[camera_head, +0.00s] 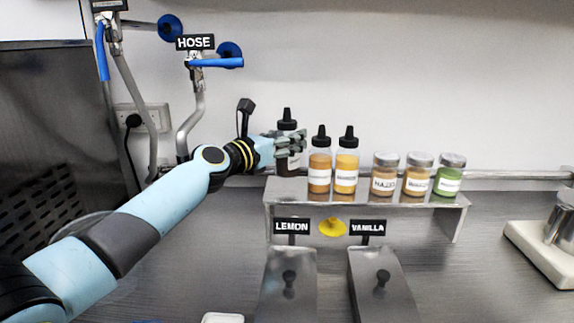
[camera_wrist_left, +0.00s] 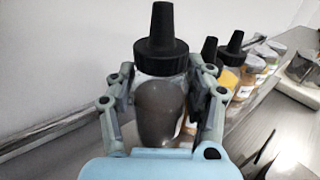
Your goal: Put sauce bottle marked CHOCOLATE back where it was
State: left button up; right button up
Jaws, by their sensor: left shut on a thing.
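A dark brown sauce bottle with a black pointed cap (camera_head: 288,119) is at the left end of the steel shelf (camera_head: 365,200). My left gripper (camera_head: 291,144) is shut on it, fingers around its upper body; the label is mostly hidden. In the left wrist view the bottle (camera_wrist_left: 160,108) is upright between the two fingers (camera_wrist_left: 158,100). Its base is at about shelf level; I cannot tell whether it touches the shelf. Two orange-yellow sauce bottles (camera_head: 320,170) (camera_head: 346,168) stand just to its right. My right gripper is not in view.
Three lidded jars (camera_head: 385,181) (camera_head: 419,181) (camera_head: 449,184) stand farther right on the shelf. Below are LEMON (camera_head: 291,227) and VANILLA (camera_head: 367,228) signs and steel lids. Hose taps (camera_head: 215,62) are on the wall at left.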

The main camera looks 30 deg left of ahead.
pick_arm(q)
notch_tip(320, 180, down, 4)
jog(key=shift+r+b, duration=0.1)
jog(key=shift+b, duration=1.05)
jog(key=shift+r, duration=0.15)
jog(key=o, duration=1.4)
jog(key=shift+f, duration=0.2)
